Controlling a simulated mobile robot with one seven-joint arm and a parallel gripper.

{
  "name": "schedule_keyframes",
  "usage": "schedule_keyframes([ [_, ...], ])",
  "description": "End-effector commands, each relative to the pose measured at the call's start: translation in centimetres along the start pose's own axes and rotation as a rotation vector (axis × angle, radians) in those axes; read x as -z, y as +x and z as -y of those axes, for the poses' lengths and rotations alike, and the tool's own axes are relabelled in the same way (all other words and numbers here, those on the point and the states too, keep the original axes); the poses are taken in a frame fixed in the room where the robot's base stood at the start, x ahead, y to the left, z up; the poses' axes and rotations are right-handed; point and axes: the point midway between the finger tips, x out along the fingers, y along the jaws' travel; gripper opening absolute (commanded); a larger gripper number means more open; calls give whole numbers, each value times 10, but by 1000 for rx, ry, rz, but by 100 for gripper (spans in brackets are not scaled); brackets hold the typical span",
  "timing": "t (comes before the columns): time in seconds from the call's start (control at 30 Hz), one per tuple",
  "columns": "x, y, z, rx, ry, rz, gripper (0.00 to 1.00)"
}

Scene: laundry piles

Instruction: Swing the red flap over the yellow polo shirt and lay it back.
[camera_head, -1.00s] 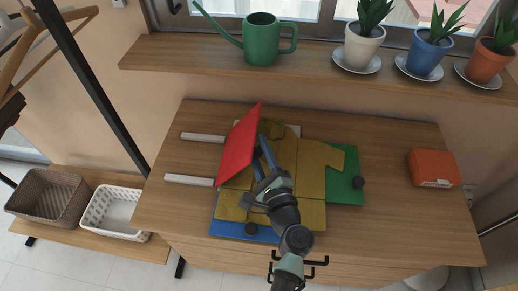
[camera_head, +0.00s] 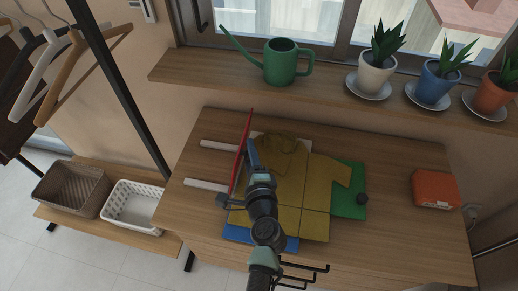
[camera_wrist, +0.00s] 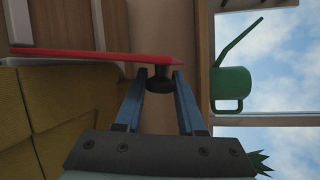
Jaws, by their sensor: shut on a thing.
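The red flap (camera_head: 242,150) stands almost upright, nearly edge-on, along the left side of the yellow polo shirt (camera_head: 291,188). The shirt lies on a folding board with a green panel (camera_head: 343,205) and a blue panel (camera_head: 264,237), its right sleeve spread on the green. My gripper (camera_head: 251,150) is at the flap's right face, above the shirt. In the wrist view, the blue fingers of my gripper (camera_wrist: 152,90) are on either side of a dark knob (camera_wrist: 158,80) on the red flap (camera_wrist: 100,53). My arm hides part of the shirt's lower left.
Two pale rails (camera_head: 206,185) lie on the tabletop left of the flap, with free room around them. An orange box (camera_head: 435,189) sits at the right. A shelf above holds a green watering can (camera_head: 281,63) and potted plants. Baskets (camera_head: 134,207) stand lower left.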

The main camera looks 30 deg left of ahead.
Motion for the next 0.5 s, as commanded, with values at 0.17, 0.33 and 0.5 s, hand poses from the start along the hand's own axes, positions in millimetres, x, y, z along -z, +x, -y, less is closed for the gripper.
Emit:
schedule_keyframes([
  [0.17, -2, 1, -1, -5, -13, -4, 0],
  [0.33, -2, 1, -1, -4, -13, -3, 0],
  [0.5, -2, 1, 0, -4, -12, -3, 65],
])
